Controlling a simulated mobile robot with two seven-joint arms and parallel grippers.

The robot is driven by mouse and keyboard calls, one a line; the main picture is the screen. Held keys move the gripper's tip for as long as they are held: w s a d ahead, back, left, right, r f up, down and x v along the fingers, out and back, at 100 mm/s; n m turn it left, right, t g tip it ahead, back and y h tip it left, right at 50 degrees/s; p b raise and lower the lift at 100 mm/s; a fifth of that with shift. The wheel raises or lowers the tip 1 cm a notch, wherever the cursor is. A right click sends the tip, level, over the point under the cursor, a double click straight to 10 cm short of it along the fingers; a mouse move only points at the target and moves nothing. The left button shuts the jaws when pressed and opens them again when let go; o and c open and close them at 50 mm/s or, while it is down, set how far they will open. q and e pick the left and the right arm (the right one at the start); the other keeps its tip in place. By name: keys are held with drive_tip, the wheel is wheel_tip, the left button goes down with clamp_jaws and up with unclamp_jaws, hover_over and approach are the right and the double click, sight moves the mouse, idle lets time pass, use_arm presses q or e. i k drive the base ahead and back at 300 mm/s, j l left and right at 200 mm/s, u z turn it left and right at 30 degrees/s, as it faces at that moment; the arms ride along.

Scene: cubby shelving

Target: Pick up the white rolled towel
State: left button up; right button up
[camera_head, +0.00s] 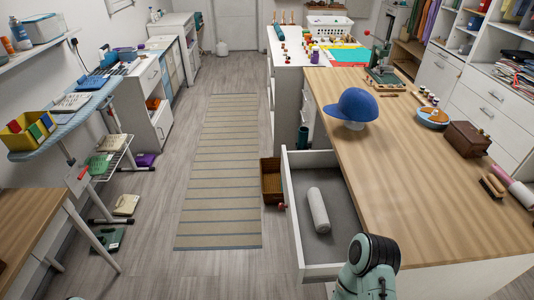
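The white rolled towel (318,209) lies in an open drawer (295,226) on the left side of the wooden-topped counter. It lies lengthwise on the drawer's grey bottom, with bare floor around it. Part of my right arm shows at the bottom, right of the drawer's near end, over the counter's near edge. Its gripper fingers cannot be made out. My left gripper is not in view. Nothing is seen touching the towel.
The wooden counter (415,165) borders the drawer on the right; a blue cap (356,106) sits on it. A wicker basket (271,181) stands on the floor left of the drawer. A striped rug (222,170) covers the aisle, which is otherwise clear.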

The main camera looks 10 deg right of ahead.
sight(320, 218)
drive_tip(key=i+j+z, duration=0.15)
drive_tip(key=z, duration=0.75)
